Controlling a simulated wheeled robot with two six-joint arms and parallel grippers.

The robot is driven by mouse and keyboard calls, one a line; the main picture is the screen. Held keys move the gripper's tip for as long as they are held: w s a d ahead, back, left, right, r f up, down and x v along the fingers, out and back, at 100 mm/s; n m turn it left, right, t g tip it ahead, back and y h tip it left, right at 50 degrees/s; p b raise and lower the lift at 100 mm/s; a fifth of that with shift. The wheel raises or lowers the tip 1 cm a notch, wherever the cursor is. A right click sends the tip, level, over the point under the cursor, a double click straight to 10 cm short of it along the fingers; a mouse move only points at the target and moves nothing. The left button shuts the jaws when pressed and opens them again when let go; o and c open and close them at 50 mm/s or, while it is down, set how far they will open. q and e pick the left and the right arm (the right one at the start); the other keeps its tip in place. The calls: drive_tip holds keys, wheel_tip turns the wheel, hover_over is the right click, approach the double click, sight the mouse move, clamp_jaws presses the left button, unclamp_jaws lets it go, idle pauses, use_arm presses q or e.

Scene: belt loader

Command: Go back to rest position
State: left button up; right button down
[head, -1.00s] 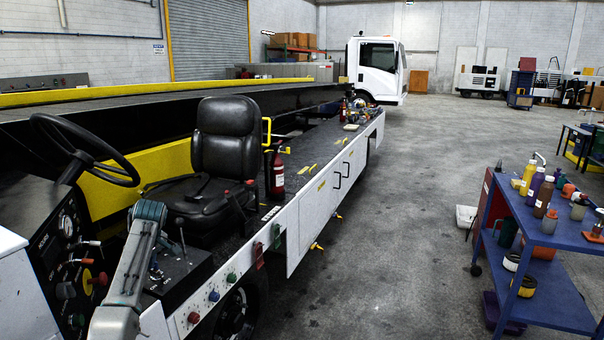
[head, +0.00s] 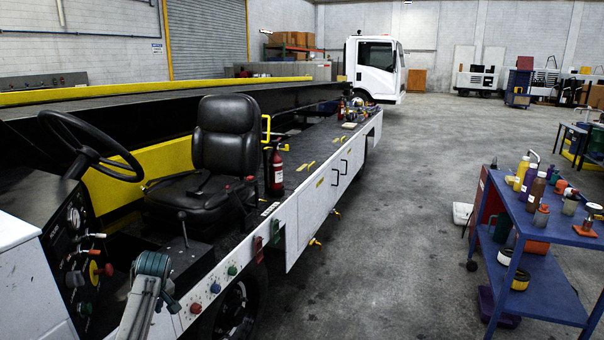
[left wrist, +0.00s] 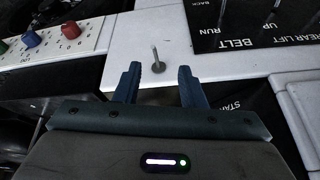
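My left arm rises at the lower left of the head view, in front of the loader's control console (head: 62,235). In the left wrist view my left gripper (left wrist: 157,72) is open, its two dark blue fingers apart and nothing held between them. A small metal toggle lever (left wrist: 157,62) stands on a light panel just beyond the fingertips, apart from them as far as I can tell. A dark panel (left wrist: 258,22) marked BELT, RUN and REAR LIFT lies at the upper right. My right gripper is in neither view.
The belt loader has a black seat (head: 225,140), a steering wheel (head: 90,145) and a fire extinguisher (head: 276,170). A blue cart (head: 555,232) with bottles stands at the right. Open grey floor (head: 400,200) lies between. Red and blue knobs (left wrist: 70,28) show at the wrist view's left.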

use_arm(q)
drive_tip(key=s+d+f+m+h, duration=0.1)
drive_tip(key=s+d+f+m, duration=0.2)
drive_tip(key=s+f, duration=0.5)
drive_tip(key=s+d+f+m, duration=0.3)
drive_tip(key=s+d+f, duration=0.1)
drive_tip(key=s, duration=0.8)
drive_tip(key=s+d+r+m+t+h, duration=0.1)
drive_tip(key=s+d+r+m, duration=0.2)
drive_tip(key=s, duration=1)
drive_tip(key=s+d+r+m+t+h, duration=0.1)
drive_tip(key=s+d+m, duration=0.25)
drive_tip(key=s, duration=0.85)
wheel_tip(320, 180, down, 32)
drive_tip(key=a+n+g, duration=0.1)
drive_tip(key=a+g, duration=0.1)
drive_tip(key=s+a+f+g, duration=0.1)
drive_tip(key=s+f, duration=1.6)
drive_tip(key=s, duration=0.1)
drive_tip(key=shift+s+a, duration=0.25)
drive_tip(key=shift+s, duration=0.15)
